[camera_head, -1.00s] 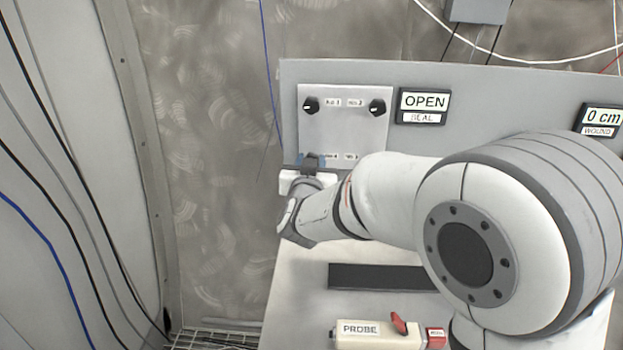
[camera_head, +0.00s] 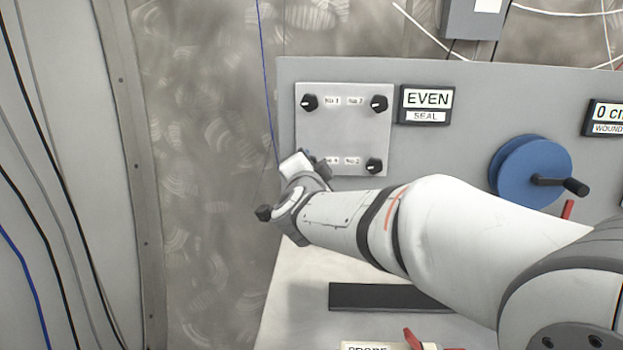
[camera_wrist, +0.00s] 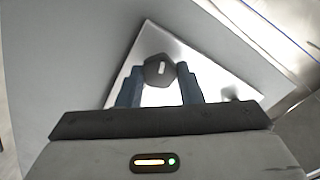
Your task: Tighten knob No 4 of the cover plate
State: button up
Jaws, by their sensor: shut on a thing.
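The cover plate (camera_head: 343,128) is a pale square on the grey panel with black knobs at its corners. Knob No 1 (camera_head: 309,103) is top left, another knob (camera_head: 378,103) is top right, and one (camera_head: 374,165) is bottom right. The bottom-left knob, No 4, is hidden behind my gripper (camera_head: 311,158) in the head view. In the wrist view, the dark knob (camera_wrist: 160,71) with a white mark sits between the blue fingers of my gripper (camera_wrist: 160,84), which is shut on it. The seal display (camera_head: 426,104) reads EVEN.
A blue reel (camera_head: 532,170) with a black crank is on the panel at right. A wound display (camera_head: 606,117) reads 0 cm. A black strip (camera_head: 385,297) lies on the bench below my arm. The probe (camera_head: 385,346) is at the bottom edge. Cables hang at left.

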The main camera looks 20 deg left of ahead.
jog(key=shift+f+m+b, duration=0.1)
jog(key=shift+m+b, duration=0.5)
jog(key=shift+m, duration=0.2)
jog(key=o, duration=1)
jog(key=v, duration=0.7)
jog(key=shift+s+d, duration=0.1)
jog(key=shift+s, duration=0.3)
